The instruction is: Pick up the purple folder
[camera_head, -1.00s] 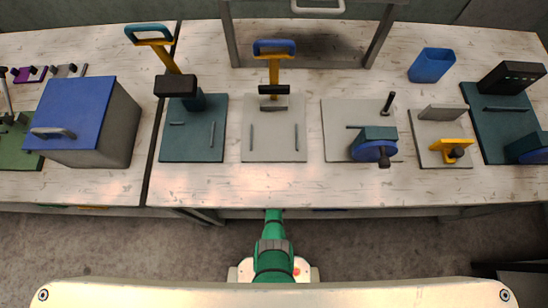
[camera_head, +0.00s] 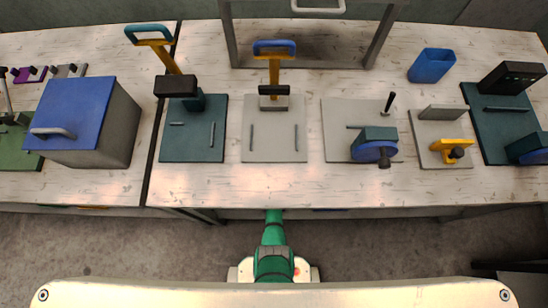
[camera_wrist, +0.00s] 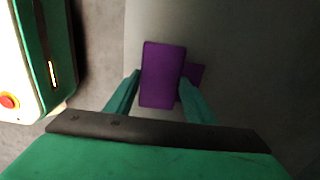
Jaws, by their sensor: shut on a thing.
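The purple folder (camera_wrist: 162,75) is a flat purple panel in the wrist view, upright in the picture. A smaller purple piece (camera_wrist: 196,73) shows behind it at the right, partly covered by a finger; I cannot tell whether it is part of the folder. My gripper (camera_wrist: 161,88) has its two teal fingers on either side of the folder and is shut on it. In the head view the folder and my gripper are hidden; only my green arm shows below the table's front edge.
The pale workbench (camera_head: 300,185) spans the head view. It bears a blue-lidded box (camera_head: 110,125), lever presses (camera_head: 275,90), a blue cup (camera_head: 432,65) and a small purple fixture (camera_head: 30,74). A plain grey surface (camera_wrist: 225,40) lies behind the folder.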

